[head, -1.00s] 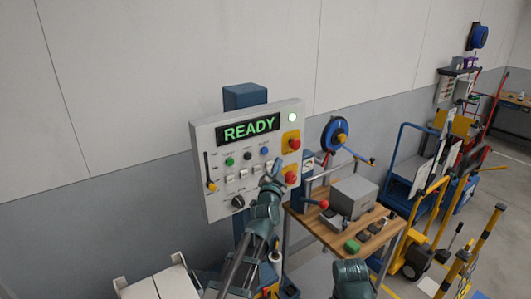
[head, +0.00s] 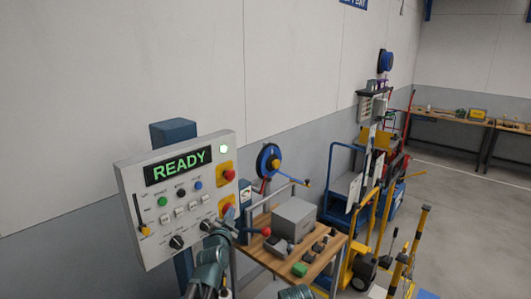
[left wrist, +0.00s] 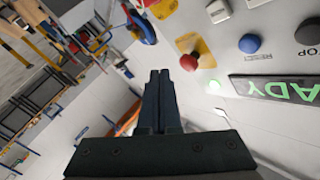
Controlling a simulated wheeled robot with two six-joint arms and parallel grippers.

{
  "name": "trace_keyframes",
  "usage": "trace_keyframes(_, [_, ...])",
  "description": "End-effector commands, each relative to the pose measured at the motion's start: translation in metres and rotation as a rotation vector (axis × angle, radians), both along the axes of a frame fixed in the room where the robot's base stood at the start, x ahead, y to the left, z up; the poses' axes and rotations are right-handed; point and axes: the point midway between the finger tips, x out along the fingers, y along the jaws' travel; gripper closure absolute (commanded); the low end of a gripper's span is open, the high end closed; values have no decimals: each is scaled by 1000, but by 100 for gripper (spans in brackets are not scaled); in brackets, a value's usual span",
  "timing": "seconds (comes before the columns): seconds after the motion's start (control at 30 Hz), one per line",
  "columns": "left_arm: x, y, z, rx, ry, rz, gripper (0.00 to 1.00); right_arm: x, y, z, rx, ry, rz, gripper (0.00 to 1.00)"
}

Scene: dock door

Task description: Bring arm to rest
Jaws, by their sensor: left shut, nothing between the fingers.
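The grey control panel (head: 150,215) stands at the left of the head view, with a green READY display (head: 178,165) and a lit lamp (head: 224,149). It has an upper red button (head: 229,175) and a lower red button on yellow plates. My left gripper (head: 228,213) is in front of the panel's lower right corner and partly covers the lower red button. In the left wrist view its fingers (left wrist: 160,74) are together and empty, and their tips appear just left of a red button (left wrist: 188,62). Contact with the panel cannot be told.
A wooden bench (head: 325,258) with a grey box (head: 294,222) and small items stands right of the panel. A blue hose reel (head: 268,160) hangs on the wall behind. Carts and yellow-handled trucks (head: 365,265) stand further right. Open floor (head: 455,215) lies at the far right.

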Motion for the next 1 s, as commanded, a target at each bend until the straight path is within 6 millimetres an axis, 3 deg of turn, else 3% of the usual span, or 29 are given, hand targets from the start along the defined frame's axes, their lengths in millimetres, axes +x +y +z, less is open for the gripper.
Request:
trace_keyframes(0.03, [-12, -26, -29, -26, 93, -57, 100, 0, 0, -9, 0, 0, 0, 50])
trace_keyframes(0.1, [-30, -56, -67, -66, 244, -120, 100, 0, 0, -16, 0, 0, 1, 50])
trace_keyframes(0.23, [-80, -100, -136, -121, 547, -178, 100, 0, 0, -28, -1, 0, 2, 50])
trace_keyframes(0.37, [-146, -124, -198, -148, 863, -151, 100, 0, 0, -39, -1, 0, 3, 50])
trace_keyframes(0.5, [-222, -128, -243, -143, 1162, -33, 100, 0, 0, -51, -1, 0, 4, 50])
trace_keyframes(0.6, [-268, -121, -260, -126, 1319, 80, 100, 0, 0, -57, -1, 0, 4, 50])
trace_keyframes(0.73, [-309, -112, -269, -101, 1449, 210, 100, 0, 0, -61, -1, 0, 5, 50])
trace_keyframes(0.87, [-330, -106, -270, -85, 1507, 285, 100, 0, 0, -63, -1, 0, 5, 50])
trace_keyframes(1.0, [-335, -104, -270, -82, 1523, 306, 100, 0, 0, -63, -1, 0, 5, 50])
